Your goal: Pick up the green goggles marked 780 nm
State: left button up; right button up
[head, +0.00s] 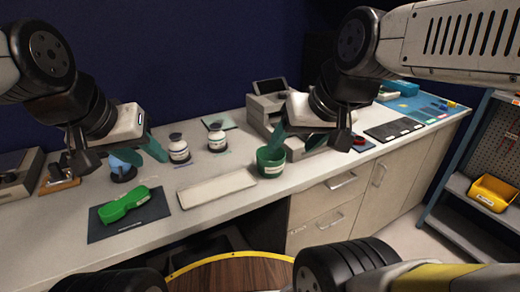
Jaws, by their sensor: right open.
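The bright green goggles (124,204) lie on a dark mat (130,219) at the left of the bench. A small pale label shows on them, but I cannot read its marking. My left gripper (122,160) is above and behind the goggles in the picture, apart from them, its dark and teal fingers spread wide. My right gripper (309,142) is open, with its teal finger over the back of the green pot (270,162). It is well to the right of the goggles.
A blue-topped item (123,169) shows between my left fingers. Two white jars (178,150) (216,137) stand behind a pale flat board (216,188). A grey machine (266,108) stands at the back. A round wooden top (231,277) is in front of the bench.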

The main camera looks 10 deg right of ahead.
aim_at(118, 209)
jog(key=k+j, duration=0.1)
jog(key=j, duration=0.6)
jog(key=k+j, duration=0.1)
jog(key=j, duration=0.6)
jog(key=l+u, duration=0.05)
